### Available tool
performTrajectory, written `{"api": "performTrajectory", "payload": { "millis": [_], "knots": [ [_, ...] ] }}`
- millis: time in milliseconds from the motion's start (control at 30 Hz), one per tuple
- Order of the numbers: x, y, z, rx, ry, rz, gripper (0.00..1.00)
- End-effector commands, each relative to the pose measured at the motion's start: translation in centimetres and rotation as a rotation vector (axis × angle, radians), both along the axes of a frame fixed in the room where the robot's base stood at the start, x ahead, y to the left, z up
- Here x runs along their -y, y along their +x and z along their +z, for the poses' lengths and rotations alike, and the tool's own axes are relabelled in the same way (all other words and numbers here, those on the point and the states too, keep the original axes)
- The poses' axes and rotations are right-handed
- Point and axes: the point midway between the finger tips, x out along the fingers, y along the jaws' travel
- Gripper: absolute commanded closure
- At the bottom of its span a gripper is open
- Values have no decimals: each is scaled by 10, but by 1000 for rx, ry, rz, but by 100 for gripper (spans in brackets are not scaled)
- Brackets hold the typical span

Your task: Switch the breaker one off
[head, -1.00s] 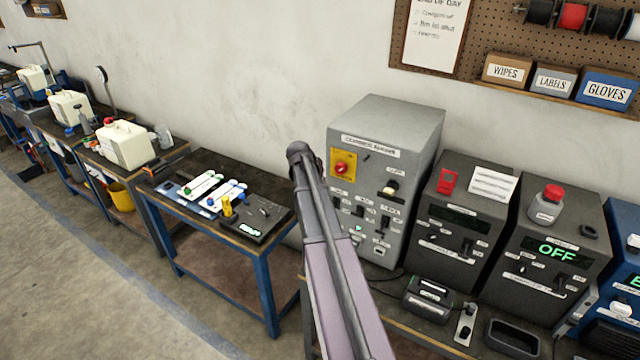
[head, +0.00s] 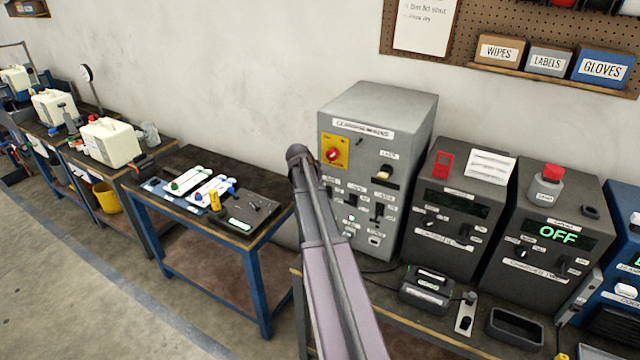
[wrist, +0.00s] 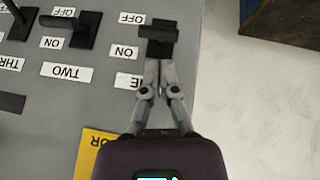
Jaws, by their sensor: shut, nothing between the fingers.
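The grey breaker cabinet (head: 405,115) stands on the bench in the head view, right of my raised arm. In the wrist view its panel (wrist: 100,95) appears upside down. Breaker one's black lever (wrist: 158,33) is at the top middle, beside the OFF label (wrist: 132,18) and ON label (wrist: 124,52). Its name label is partly covered by my gripper. My gripper (wrist: 159,64) is shut and empty, tips just below this lever; whether they touch it I cannot tell. Breaker two's lever (wrist: 84,30) stands to its left. My gripper is hidden in the head view.
A yellow plate (wrist: 95,150) lies beside my gripper in the wrist view. It carries a red knob (head: 333,155) in the head view. Dark units, one reading OFF (head: 560,233), stand right of the cabinet. A worktable (head: 268,250) with tools is at left; open floor lies before it.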

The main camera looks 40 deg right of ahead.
Motion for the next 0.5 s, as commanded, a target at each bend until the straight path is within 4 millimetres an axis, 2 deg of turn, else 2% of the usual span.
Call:
{"api": "performTrajectory", "payload": {
  "millis": [33, 200, 500],
  "knots": [
    [-1, -1, -6, 0, 0, 0, 100],
    [-2, -3, -13, 0, 0, 0, 100],
    [-2, -4, -14, 0, 0, 0, 100]
  ]
}}
